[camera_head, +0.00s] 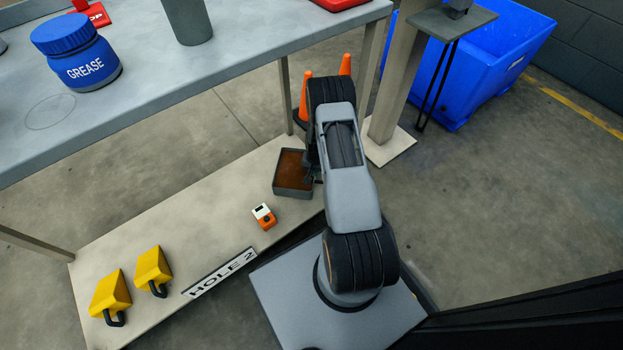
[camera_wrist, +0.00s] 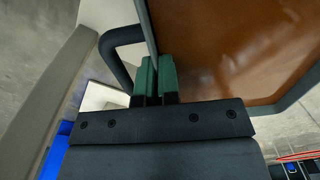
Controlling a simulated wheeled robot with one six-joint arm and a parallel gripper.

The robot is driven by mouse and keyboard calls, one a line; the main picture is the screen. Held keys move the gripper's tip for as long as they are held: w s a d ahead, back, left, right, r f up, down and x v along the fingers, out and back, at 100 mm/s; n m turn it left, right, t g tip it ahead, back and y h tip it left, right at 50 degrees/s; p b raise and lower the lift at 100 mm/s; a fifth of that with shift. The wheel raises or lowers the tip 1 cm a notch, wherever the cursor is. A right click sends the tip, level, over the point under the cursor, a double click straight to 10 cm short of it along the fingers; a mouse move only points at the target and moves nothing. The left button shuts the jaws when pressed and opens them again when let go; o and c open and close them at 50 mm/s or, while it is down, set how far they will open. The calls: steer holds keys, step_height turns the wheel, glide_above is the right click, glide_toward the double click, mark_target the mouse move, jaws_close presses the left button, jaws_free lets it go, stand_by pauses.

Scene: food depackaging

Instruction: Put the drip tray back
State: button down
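The drip tray (camera_head: 292,193) is a dark grey, open box with brown liquid in it. It shows at the right end of the beige lower shelf; whether it rests there or hangs just above is unclear. In the wrist view the tray wall (camera_wrist: 151,30) runs between the green pads of my gripper (camera_wrist: 155,78), which are close together on it. A black handle (camera_wrist: 112,45) curves out at the left of the wall. In the head view my arm hides most of the gripper at the tray's right side.
The lower shelf (camera_head: 185,245) holds an orange-white device (camera_head: 264,217), two yellow padlock-like blocks (camera_head: 111,294) and a HOLE 2 label (camera_head: 219,274). Orange cones (camera_head: 304,97) stand behind the tray. A bench (camera_head: 140,90) with a grease jar (camera_head: 76,52) overhangs the shelf. A blue bin (camera_head: 470,80) stands right.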

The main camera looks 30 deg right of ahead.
steer(key=shift+f+b, duration=0.9)
steer(key=shift+f, duration=1.4)
steer(key=shift+f, duration=0.15)
steer(key=c, duration=1.4)
jaws_free()
steer(key=shift+o, duration=0.2)
steer(key=shift+r+p, duration=1.7)
steer(key=shift+r, duration=2.25)
